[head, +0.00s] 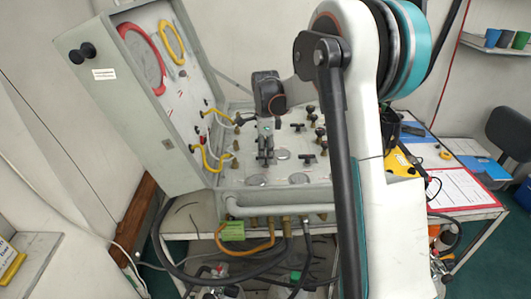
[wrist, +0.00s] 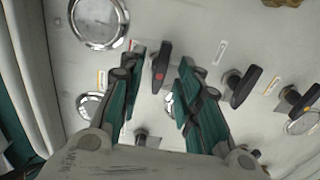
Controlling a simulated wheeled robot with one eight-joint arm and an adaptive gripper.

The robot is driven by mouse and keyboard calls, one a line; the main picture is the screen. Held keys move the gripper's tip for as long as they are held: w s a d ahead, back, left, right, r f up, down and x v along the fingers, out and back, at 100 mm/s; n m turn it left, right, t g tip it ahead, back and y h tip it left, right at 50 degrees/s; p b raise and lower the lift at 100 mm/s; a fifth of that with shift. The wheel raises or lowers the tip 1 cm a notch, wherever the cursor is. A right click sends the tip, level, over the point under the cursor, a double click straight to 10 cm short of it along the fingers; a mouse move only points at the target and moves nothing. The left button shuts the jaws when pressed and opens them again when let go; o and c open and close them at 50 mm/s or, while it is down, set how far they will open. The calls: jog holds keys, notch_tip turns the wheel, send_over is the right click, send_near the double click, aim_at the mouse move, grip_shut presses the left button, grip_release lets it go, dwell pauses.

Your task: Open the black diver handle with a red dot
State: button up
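The black handle with a red dot (wrist: 161,67) is on the pale panel, near the middle of the wrist view. My gripper (wrist: 158,72) is open, with one teal and black finger on each side of this handle. In the head view my gripper (head: 265,141) is over the panel, and the red-dot handle cannot be made out there.
Another black handle (wrist: 241,86) and one with an orange dot (wrist: 298,103) stand to the right on the panel. A round gauge (wrist: 99,21) is at the upper left. The raised case lid (head: 137,98) stands left of the panel (head: 232,176).

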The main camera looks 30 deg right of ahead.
grip_shut()
jog(key=shift+n, duration=0.4)
jog(key=n, duration=0.3)
jog(key=shift+p, duration=0.3)
jog(key=n, duration=0.4)
jog(key=shift+r+n, duration=0.1)
jog(key=shift+n, duration=0.2)
jog(key=n, duration=0.4)
jog(key=shift+n+p, duration=0.3)
jog(key=shift+p, duration=0.1)
jog(key=n, duration=0.4)
jog(key=shift+n, duration=0.3)
